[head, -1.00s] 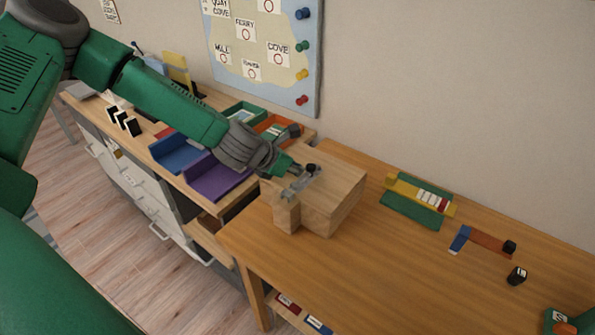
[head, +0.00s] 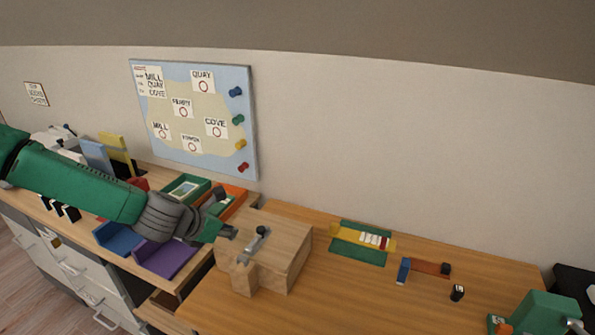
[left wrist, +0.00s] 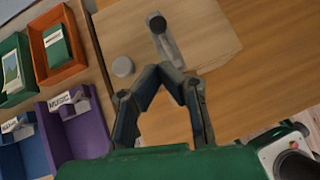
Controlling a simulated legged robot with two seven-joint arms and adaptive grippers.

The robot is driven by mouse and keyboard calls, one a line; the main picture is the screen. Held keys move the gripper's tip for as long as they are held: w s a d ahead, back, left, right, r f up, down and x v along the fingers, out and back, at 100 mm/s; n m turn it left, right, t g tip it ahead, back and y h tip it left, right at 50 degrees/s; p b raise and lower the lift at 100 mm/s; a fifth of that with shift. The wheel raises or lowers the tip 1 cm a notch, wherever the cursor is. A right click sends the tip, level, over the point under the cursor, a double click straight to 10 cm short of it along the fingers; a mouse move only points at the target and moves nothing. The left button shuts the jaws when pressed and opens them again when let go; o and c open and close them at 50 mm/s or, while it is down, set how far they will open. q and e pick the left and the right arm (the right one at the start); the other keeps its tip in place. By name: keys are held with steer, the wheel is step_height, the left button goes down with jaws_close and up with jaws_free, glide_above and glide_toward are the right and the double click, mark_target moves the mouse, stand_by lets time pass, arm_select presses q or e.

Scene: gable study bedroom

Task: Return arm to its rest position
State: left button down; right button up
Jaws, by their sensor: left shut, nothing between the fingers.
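My left arm comes in from the left in the head view, its green links stretched over the desk organisers. My left gripper (head: 232,232) is at the back left edge of a wooden box (head: 285,255), beside a grey metal lever (head: 255,247) with a dark knob. In the left wrist view the left gripper (left wrist: 160,72) has its fingertips together with nothing between them. The lever (left wrist: 167,46) lies just beyond the fingertips there, on the wooden box (left wrist: 208,40). I cannot tell whether they touch. My right gripper is not in view.
Purple (head: 168,257) and blue (head: 118,237) holders, a green tray (head: 186,188) and an orange tray (head: 238,200) lie near the arm. A map board (head: 195,120) is on the wall. A green device (head: 540,315) stands at the lower right.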

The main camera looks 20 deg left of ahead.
arm_select(q)
steer(key=s+d+f+m+g+b, duration=0.25)
steer(key=s+d+f+m, duration=0.25)
steer(key=s+f+m, duration=0.35)
steer(key=s+d+f+m+g+b, duration=0.2)
steer(key=s+d+f+m+b, duration=0.15)
steer(key=s+f+m, duration=0.45)
steer(key=s+a+f+m+g+y+b, duration=0.1)
steer(key=s+f+m, duration=0.3)
steer(key=s+m, duration=0.4)
steer(key=s+a+f+m+g+y+b, duration=0.2)
steer(key=s+f+m+b, duration=0.1)
steer(key=s+m, duration=0.5)
steer(key=shift+s+a+f, duration=0.25)
steer(key=shift+s+f, duration=0.45)
steer(key=shift+s, duration=0.2)
steer(key=shift+g, duration=0.25)
steer(key=shift+w+d, duration=0.1)
steer(key=shift+w, duration=0.05)
